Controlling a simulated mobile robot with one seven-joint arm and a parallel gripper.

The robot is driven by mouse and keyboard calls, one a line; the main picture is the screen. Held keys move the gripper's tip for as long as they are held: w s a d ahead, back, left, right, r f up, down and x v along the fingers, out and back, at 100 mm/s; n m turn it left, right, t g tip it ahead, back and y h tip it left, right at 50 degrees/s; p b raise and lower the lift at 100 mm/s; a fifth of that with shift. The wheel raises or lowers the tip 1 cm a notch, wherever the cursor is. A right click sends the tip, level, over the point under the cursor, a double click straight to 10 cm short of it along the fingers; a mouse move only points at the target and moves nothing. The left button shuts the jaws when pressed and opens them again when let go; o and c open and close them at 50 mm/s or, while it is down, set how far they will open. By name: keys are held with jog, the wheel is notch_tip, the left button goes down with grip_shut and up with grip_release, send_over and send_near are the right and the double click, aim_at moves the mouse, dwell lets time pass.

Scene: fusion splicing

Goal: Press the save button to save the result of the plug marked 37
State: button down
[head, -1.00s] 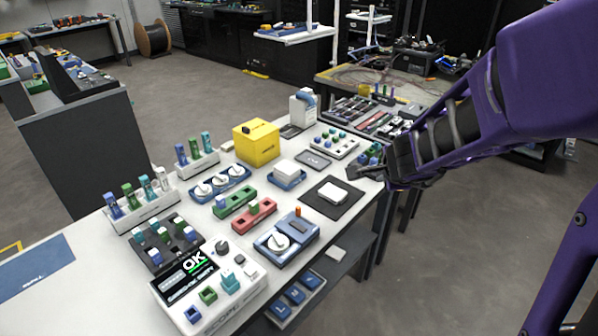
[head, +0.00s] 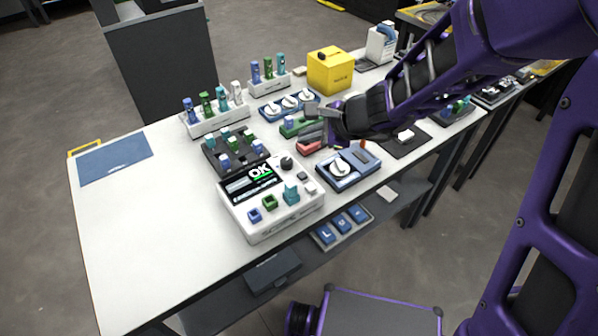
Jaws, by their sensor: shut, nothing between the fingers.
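A white inspection device (head: 277,219) stands near the table's front edge, its dark screen (head: 252,184) showing a green-underlined "OK". Beside the screen are a dark knob (head: 287,162) and small buttons, a dark one (head: 302,176) and a light one (head: 310,187); I cannot read which is save. No number 37 is legible. My gripper (head: 308,122) is shut and empty, above the red and green holders, behind and right of the device.
A blue unit with a white dial (head: 341,168) stands right of the device. A dark plug tray (head: 226,158) and a white rack of plugs (head: 214,124) are behind it. A yellow box (head: 330,72) stands farther back.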

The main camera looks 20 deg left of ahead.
jog(key=b, duration=0.6)
send_over(307, 177)
notch_tip(307, 177, down, 7)
jog(key=shift+s+r, duration=0.1)
jog(key=shift+r, duration=0.05)
jog(key=shift+f+b, duration=0.4)
jog(key=shift+f, duration=0.7)
dwell(0.9)
jog(key=shift+f, duration=0.4)
jog(key=shift+f, duration=0.5)
dwell(0.5)
jog(key=shift+r, duration=0.15)
jog(key=shift+r+p, duration=0.6)
jog(key=shift+r, duration=0.2)
